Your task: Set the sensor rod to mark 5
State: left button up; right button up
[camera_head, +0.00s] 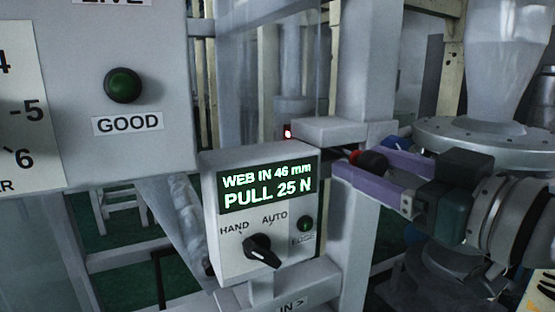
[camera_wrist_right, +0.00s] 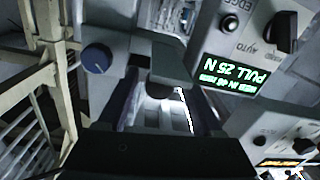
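My right gripper (camera_head: 358,168) comes in from the right in the head view, with purple-sided fingers beside the grey block (camera_head: 335,130) that carries a small red light. The fingers look spread apart, with no clear grip on anything. In the right wrist view the fingers (camera_wrist_right: 158,92) stand either side of a pale piece below the grey block (camera_wrist_right: 172,62). I cannot make out the sensor rod for sure. A scale plate (camera_head: 18,110) at the left edge shows 4, 5 and 6; no pointer shows on it. My left gripper is not in view.
A control box (camera_head: 213,215) reads "WEB IN 46 mm, PULL 25 N" and has a HAND/AUTO knob (camera_head: 261,250). A green GOOD lamp (camera_head: 123,85) sits on the panel at left. A blue knob (camera_wrist_right: 97,58) and a frame post (camera_wrist_right: 57,100) are close by.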

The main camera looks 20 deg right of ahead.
jog(key=shift+s+f, duration=0.1)
jog(key=shift+s, duration=0.15)
jog(key=s+d+b, duration=0.1)
jog(key=s+b, duration=0.2)
jog(key=s, duration=0.6)
jog(key=shift+s+d+b, duration=0.15)
jog(key=shift+s+b, duration=0.05)
jog(key=shift+b, duration=0.2)
